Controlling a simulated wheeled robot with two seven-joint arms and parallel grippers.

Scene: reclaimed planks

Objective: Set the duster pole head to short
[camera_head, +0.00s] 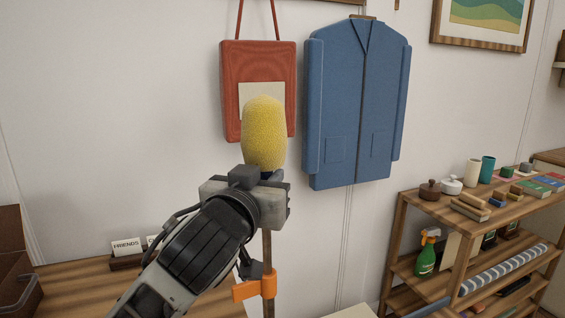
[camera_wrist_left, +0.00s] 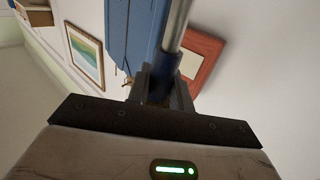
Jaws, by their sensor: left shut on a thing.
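The duster's yellow fuzzy head (camera_head: 264,132) stands upright above my left gripper (camera_head: 268,190) in the head view. The gripper is shut on the duster just under the head. A brown pole (camera_head: 267,245) runs down below it. In the left wrist view, my left gripper's fingers (camera_wrist_left: 163,88) are closed around a dark blue collar (camera_wrist_left: 166,62), from which a silver rod (camera_wrist_left: 178,24) runs to the top edge. The yellow head is outside the wrist view. The gripper and arm hide part of the pole. My right gripper is not in view.
An orange clamp (camera_head: 255,287) sits around the pole lower down. A red bag (camera_head: 232,90) and a blue coat (camera_head: 355,105) hang on the wall behind. A wooden shelf (camera_head: 410,200) with several items stands at right. A wooden surface (camera_head: 75,285) lies at lower left.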

